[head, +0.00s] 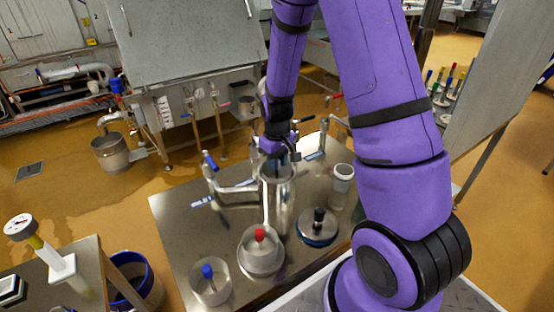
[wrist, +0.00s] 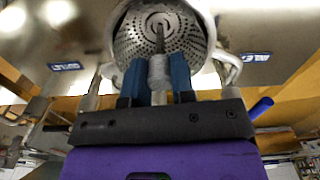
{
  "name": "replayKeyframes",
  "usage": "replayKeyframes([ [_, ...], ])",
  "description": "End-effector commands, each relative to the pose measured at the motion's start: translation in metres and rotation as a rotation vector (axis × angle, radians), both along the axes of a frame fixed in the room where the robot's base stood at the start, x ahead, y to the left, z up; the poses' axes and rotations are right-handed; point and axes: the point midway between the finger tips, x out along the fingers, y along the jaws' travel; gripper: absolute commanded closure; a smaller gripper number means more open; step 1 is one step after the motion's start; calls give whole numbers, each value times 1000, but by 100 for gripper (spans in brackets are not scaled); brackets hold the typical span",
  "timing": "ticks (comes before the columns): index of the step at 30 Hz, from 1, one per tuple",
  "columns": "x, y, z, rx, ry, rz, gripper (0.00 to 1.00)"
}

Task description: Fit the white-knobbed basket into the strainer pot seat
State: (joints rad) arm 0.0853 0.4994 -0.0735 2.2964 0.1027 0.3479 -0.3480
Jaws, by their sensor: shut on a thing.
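My gripper (head: 279,154) points down over the mouth of the metal strainer pot (head: 278,196) on the steel table. In the wrist view its two blue fingers (wrist: 157,72) are shut on a pale grey-white knob (wrist: 158,72) with a thin metal stem. The stem leads to the perforated metal basket (wrist: 150,35). The basket shows against the pot's round rim, apparently at or inside the mouth. I cannot tell whether it is fully seated. In the head view the basket is hidden by the gripper and the pot.
A side table (head: 85,275) stands at lower left.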

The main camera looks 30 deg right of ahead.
Motion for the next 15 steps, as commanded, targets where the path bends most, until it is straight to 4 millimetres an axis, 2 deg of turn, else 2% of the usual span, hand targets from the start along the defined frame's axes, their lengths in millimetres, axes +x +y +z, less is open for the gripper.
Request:
replayKeyframes([
  [15, 0, 0, -11, 0, 1, 0, 100],
])
